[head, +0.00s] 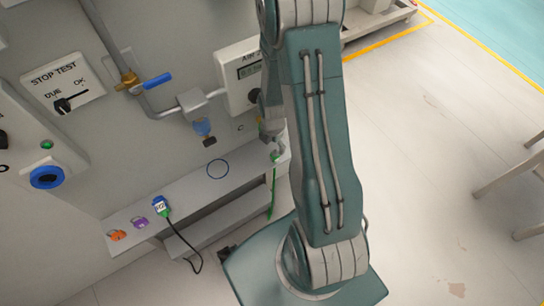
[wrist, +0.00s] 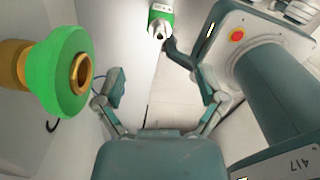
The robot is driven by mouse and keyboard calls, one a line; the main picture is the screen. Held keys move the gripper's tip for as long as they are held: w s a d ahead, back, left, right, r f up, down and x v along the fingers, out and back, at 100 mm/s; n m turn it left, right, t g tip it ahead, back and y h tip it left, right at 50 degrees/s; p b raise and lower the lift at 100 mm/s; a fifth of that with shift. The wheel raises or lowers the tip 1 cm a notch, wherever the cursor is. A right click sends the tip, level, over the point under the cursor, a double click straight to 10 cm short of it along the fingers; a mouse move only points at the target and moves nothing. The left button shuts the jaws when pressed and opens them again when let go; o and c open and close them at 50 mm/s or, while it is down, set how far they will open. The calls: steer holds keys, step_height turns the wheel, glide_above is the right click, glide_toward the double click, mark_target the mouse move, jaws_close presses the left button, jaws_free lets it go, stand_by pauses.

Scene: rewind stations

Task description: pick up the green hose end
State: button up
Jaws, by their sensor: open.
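In the wrist view a green collar with a brass-coloured mouth (wrist: 65,75) is large at the left, close to the camera. A smaller green and white piece (wrist: 160,20) shows at the top middle. I cannot tell for sure which of them is the green hose end. My gripper (wrist: 162,86) is open, with nothing between its fingers; the green collar is left of the left finger. In the head view a thin green hose (head: 271,195) hangs by the shelf's right end, its top partly hidden by my arm. My gripper there is mostly hidden too.
The shelf (head: 190,200) along the wall carries an orange piece (head: 118,235), a purple piece (head: 140,223) and a labelled green-blue piece (head: 161,207) with a black cord. A valve with a blue handle (head: 157,81) sits above. The floor at right is mostly clear.

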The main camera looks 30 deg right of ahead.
mark_target(275, 150)
steer(key=d+f, duration=0.1)
steer(key=f, duration=0.2)
steer(key=shift+d, duration=0.4)
steer(key=f, duration=0.2)
steer(key=a+f, duration=0.1)
steer(key=f, duration=0.1)
steer(key=shift+w+f, duration=0.2)
steer(key=shift+f, duration=0.15)
steer(key=shift+d, duration=0.35)
steer(key=c, duration=1.1)
jaws_close()
steer(key=shift+a, duration=0.2)
